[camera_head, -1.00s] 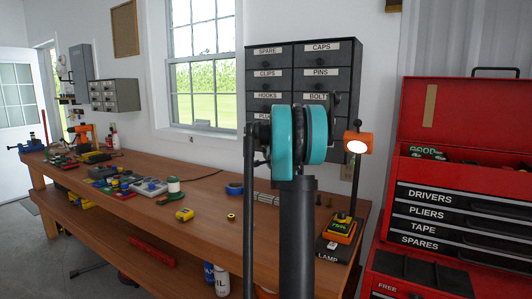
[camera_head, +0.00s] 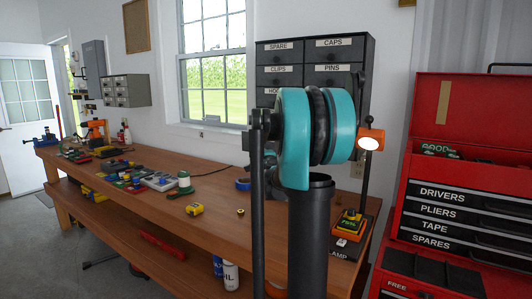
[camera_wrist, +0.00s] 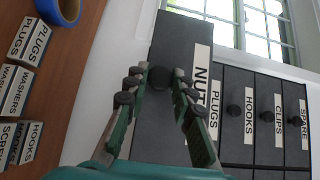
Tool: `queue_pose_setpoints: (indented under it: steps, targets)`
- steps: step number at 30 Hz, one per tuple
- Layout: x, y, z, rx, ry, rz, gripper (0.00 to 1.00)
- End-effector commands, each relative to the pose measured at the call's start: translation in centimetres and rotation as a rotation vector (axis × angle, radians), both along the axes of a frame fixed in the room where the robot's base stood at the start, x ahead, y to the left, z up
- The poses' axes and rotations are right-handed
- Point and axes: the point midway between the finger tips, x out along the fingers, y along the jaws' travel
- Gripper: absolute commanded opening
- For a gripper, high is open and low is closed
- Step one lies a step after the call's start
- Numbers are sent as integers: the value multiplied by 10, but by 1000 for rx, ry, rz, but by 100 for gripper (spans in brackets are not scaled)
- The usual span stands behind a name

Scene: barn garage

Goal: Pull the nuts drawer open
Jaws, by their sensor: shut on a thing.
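The nuts drawer (camera_wrist: 176,42) fills the middle of the wrist view, with its NUTS label partly covered by my right finger. Its front looks larger than its neighbours and stands forward of them, so it appears partly out. My gripper (camera_wrist: 158,76) has its two green fingers on either side of the drawer's dark round knob (camera_wrist: 159,78) and is shut on it. In the head view the dark drawer cabinet (camera_head: 289,60) stands against the wall. My arm hides its lower part, the nuts drawer and my gripper there.
Shut drawers marked PLUGS (camera_wrist: 230,78), HOOKS and CLIPS sit beside the nuts drawer. The wooden workbench (camera_head: 215,215) runs below, with small labelled boxes (camera_wrist: 30,38) and blue tape (camera_wrist: 58,10). A lamp (camera_head: 370,138) and a red tool chest (camera_head: 455,110) stand at the right.

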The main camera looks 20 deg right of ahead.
Motion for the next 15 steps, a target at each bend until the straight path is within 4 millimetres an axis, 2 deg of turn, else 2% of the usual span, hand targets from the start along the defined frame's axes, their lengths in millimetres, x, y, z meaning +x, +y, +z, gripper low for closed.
queue_pose_setpoints:
  steps: [8, 9, 12, 15]
  targets:
    - [0, 0, 0, 0, 0, -1, 0]
    - [0, 0, 0, 0, 0, -1, 29]
    - [0, 0, 0, 0, 0, -1, 41]
    - [0, 0, 0, 0, 0, -1, 43]
